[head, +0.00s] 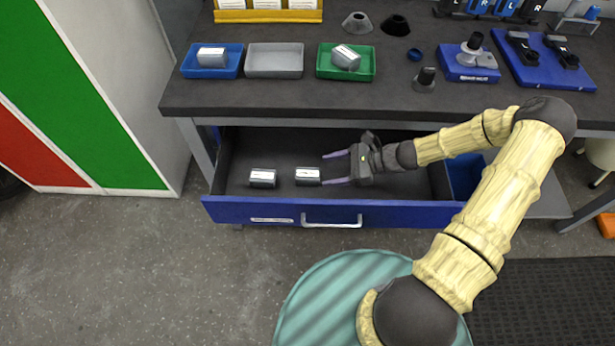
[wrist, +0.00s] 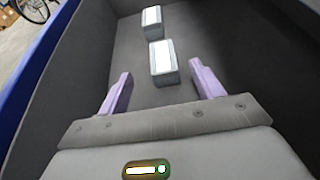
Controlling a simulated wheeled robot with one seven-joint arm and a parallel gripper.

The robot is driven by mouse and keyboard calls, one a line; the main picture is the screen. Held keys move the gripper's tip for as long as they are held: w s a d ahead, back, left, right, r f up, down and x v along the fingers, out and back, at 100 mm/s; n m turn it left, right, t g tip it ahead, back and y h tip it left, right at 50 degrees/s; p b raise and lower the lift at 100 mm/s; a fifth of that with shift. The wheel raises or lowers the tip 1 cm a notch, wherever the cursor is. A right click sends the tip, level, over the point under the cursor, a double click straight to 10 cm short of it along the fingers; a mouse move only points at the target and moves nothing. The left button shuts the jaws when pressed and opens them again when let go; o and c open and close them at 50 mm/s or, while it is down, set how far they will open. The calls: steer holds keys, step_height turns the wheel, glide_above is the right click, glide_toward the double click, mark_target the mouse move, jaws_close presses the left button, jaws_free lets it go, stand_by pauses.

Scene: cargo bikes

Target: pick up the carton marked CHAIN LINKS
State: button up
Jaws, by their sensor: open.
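Two small grey cartons with white labels stand in the open blue drawer. The nearer carton (head: 307,176) is just left of my gripper (head: 336,169); the other carton (head: 263,178) is farther left. Their lettering is too small to read, so I cannot tell which is marked CHAIN LINKS. My gripper is open and empty inside the drawer, its purple fingers pointing left. In the wrist view the nearer carton (wrist: 164,65) shows just beyond and between the fingertips (wrist: 160,75), with the other carton (wrist: 152,22) behind it.
The drawer's blue front (head: 290,211) and walls surround my gripper. On the bench above, a blue tray (head: 230,72) and a green tray (head: 345,75) each hold a similar carton; the grey tray (head: 274,62) between them is empty. The drawer floor is mostly clear.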

mark_target(312, 174)
steer(key=shift+x, duration=1.35)
steer(key=x, duration=0.5)
steer(key=shift+w+f+b, duration=0.25)
steer(key=shift+b, duration=0.15)
steer(key=shift+d, duration=0.15)
steer(key=shift+s, duration=0.1)
steer(key=shift+a, duration=0.2)
steer(key=shift+c, duration=1)
steer(key=c, duration=0.9)
steer(key=shift+d, duration=0.1)
